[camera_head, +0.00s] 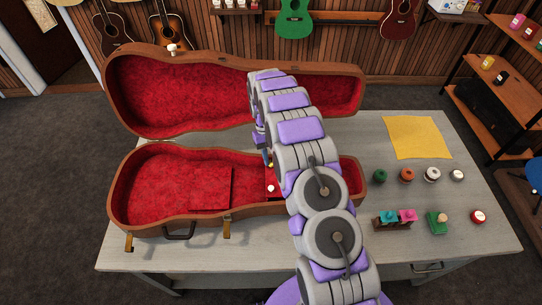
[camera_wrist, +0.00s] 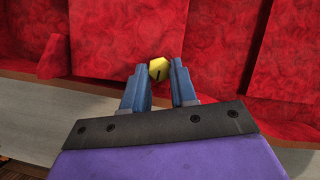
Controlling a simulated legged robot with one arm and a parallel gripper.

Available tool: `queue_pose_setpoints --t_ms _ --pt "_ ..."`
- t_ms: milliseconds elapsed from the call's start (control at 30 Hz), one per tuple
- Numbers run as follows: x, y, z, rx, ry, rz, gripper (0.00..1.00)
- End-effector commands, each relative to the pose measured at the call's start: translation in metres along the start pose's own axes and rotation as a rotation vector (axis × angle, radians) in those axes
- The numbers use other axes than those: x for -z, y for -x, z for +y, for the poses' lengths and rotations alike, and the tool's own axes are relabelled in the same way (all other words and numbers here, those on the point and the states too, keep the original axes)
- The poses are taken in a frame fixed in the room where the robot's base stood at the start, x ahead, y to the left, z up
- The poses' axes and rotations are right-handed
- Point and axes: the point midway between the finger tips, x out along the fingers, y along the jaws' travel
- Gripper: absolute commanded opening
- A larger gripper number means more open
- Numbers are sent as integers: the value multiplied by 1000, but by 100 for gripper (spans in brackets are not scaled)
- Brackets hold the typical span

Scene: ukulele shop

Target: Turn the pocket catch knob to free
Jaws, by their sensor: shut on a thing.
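The pocket catch knob (camera_wrist: 158,69) is a yellow, many-sided knob with a short dark slanted line on its face, seen in the wrist view against red plush. My gripper (camera_wrist: 159,79) is shut on the knob, with its two blue fingers on either side of it. In the head view my arm reaches over the open ukulele case (camera_head: 145,227), and the fingers are mostly hidden beside the arm. A red pocket part with a small white knob (camera_head: 271,188) lies in the case just in front of the gripper area.
The case lid (camera_head: 130,130) stands open behind. A red cloth-like square (camera_head: 210,187) lies in the case. On the right of the table (camera_head: 470,240) are several small round pots, a holder with teal and pink pieces (camera_head: 395,220) and a yellow cloth (camera_head: 417,138).

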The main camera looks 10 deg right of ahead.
Motion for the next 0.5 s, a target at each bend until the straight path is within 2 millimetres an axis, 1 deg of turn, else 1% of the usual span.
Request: queue_pose_setpoints --t_ms 200,500 --pt "1 1 -1 -33 76 6 0" --pt "1 1 -1 -46 109 7 0"
